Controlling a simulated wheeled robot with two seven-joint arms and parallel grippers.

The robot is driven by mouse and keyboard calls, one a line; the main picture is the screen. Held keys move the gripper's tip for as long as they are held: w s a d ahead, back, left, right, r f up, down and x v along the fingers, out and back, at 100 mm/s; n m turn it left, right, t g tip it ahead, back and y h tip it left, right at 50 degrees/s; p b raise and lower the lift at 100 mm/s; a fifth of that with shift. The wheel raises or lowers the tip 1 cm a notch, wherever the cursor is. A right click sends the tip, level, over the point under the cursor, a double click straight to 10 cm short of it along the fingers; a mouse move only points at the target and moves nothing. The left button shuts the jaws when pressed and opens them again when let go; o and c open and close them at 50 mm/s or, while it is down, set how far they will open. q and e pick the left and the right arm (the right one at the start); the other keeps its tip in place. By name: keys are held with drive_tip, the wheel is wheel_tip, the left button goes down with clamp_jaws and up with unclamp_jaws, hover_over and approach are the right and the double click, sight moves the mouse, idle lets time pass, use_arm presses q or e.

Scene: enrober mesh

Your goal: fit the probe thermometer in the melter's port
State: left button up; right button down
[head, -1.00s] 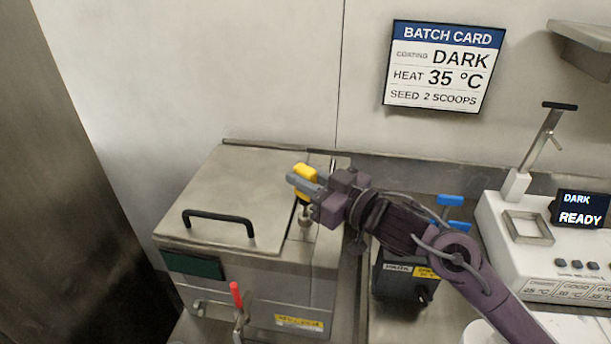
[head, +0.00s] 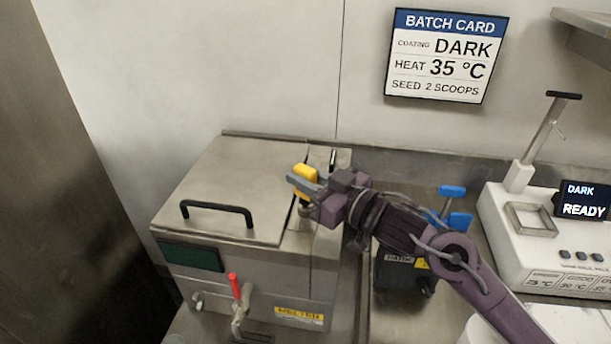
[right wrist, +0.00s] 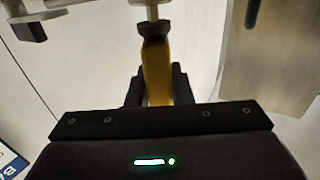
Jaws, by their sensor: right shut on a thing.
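The probe thermometer (head: 306,173) has a yellow head, and my right gripper (head: 303,182) is shut on it above the right part of the melter's top. The melter (head: 215,180) is a steel box with a black lid handle. The port is hidden behind the thermometer and gripper, so I cannot tell how deep the probe sits. My left gripper is not in view.
A red-handled tap (head: 236,290) is on the melter's front. A white machine (head: 520,245) with a READY display is at far right. A batch card (head: 445,57) hangs on the wall.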

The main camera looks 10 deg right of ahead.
drive_tip(key=shift+f+b, duration=0.35)
drive_tip(key=shift+f, duration=0.25)
drive_tip(key=c, duration=1.2)
unclamp_jaws()
